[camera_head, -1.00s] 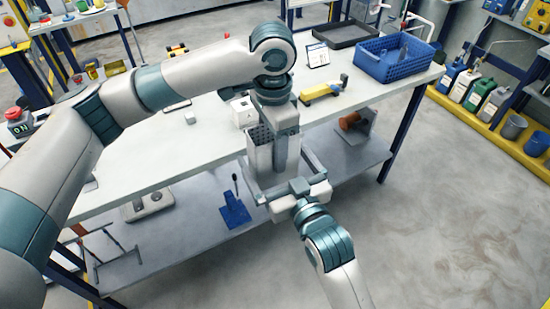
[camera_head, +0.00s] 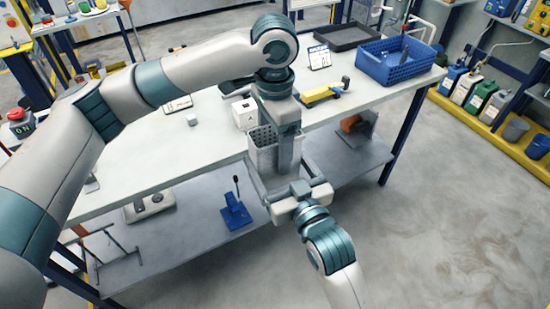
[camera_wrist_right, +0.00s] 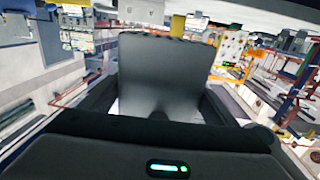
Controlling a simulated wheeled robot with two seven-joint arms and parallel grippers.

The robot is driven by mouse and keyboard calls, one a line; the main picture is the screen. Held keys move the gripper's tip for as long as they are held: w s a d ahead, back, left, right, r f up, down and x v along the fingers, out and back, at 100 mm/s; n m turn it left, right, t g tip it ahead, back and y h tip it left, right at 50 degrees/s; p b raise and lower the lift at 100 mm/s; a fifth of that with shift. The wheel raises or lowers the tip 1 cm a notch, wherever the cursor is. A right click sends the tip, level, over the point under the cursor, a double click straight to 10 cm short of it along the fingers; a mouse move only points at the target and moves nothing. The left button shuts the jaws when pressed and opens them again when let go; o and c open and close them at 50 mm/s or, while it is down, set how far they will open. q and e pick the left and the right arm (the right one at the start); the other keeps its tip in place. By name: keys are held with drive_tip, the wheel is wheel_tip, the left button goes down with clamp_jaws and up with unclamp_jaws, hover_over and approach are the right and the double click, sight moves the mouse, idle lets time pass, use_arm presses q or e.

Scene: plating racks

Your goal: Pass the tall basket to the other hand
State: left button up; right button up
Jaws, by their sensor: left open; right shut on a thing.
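The tall basket (camera_head: 263,158) is a grey, perforated, open-topped box held upright in front of the table's near edge. My right gripper (camera_head: 297,190) comes from below and is shut on it low down. In the right wrist view the basket (camera_wrist_right: 165,72) appears as a plain dark grey wall between the two fingers (camera_wrist_right: 160,108). My left gripper (camera_head: 290,150) points down at the basket's upper right side and is open. Its fingers are partly hidden by its own body and overlap the basket in view, so I cannot tell whether they touch it.
The white table (camera_head: 130,165) lies behind, with a white cube (camera_head: 244,114), a yellow tool (camera_head: 320,96), a blue crate (camera_head: 397,68) and a black tray (camera_head: 346,37). A blue clamp (camera_head: 235,210) stands on the lower shelf.

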use_arm(q)
wheel_tip(320, 180, up, 10)
drive_tip(key=shift+r, duration=0.2)
use_arm(e)
drive_tip(key=shift+r, duration=0.15)
idle(0.4)
